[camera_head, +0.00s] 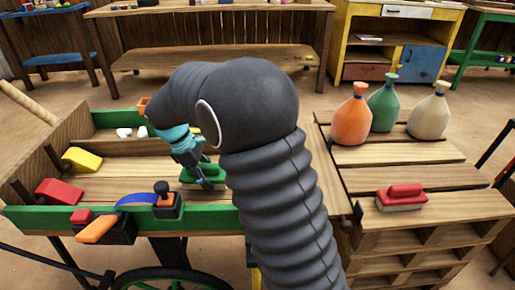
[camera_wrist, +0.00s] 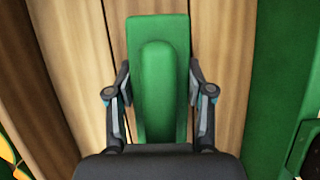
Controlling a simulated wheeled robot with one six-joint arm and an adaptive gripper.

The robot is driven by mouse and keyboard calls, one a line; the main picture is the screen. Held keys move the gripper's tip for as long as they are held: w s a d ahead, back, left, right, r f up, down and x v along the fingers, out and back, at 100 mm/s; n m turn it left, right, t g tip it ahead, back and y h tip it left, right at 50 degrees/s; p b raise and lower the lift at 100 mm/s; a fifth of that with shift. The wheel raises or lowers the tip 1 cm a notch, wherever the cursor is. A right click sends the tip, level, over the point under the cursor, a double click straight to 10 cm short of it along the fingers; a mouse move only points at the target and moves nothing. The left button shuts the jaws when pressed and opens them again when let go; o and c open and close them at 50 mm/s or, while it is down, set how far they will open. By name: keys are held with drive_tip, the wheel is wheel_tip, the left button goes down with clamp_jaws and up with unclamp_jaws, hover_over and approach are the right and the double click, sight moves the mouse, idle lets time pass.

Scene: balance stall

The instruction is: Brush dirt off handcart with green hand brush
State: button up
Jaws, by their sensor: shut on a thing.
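The green hand brush (camera_wrist: 158,72) is upright in the wrist view, its raised grip between the two fingers of my gripper (camera_wrist: 159,92). My gripper is shut on that grip. In the head view the green brush (camera_head: 205,174) sits low in the handcart, partly hidden by my arm, and my gripper (camera_head: 203,178) reaches down onto it. The handcart (camera_head: 28,219) has wooden planks and green side boards. Whether the bristles touch the planks cannot be told. No dirt is clearly seen on the visible planks.
In the cart lie a yellow block (camera_head: 82,159), a red block (camera_head: 58,191) and small white pieces (camera_head: 125,132). Tools hang at its front board (camera_head: 100,229). Right, a pallet stand (camera_head: 400,155) holds orange, green and beige bottles and a red brush (camera_head: 401,197).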

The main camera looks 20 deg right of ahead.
sight(208, 165)
drive_tip(key=shift+r, duration=3.15)
